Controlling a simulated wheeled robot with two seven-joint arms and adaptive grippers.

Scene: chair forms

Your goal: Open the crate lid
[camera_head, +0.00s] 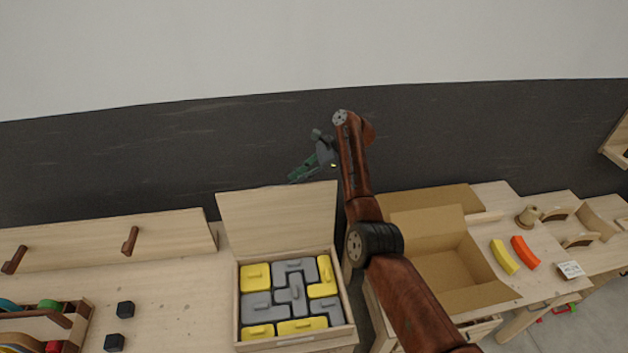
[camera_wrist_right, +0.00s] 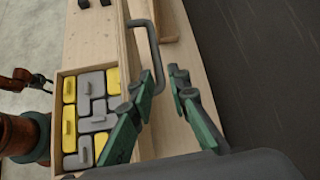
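The wooden crate (camera_head: 237,310) stands on the bench and holds yellow and grey blocks. Its lid (camera_head: 278,222) is raised at the back edge, standing up and leaning back, so the inside is uncovered. My right gripper (camera_head: 297,172) is behind and above the lid near its top right corner.
An open cardboard box (camera_head: 455,275) stands right of the crate, past my right arm. Two black cubes, one here (camera_head: 125,309), lie on the bench to the left. A dark wall band is behind.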

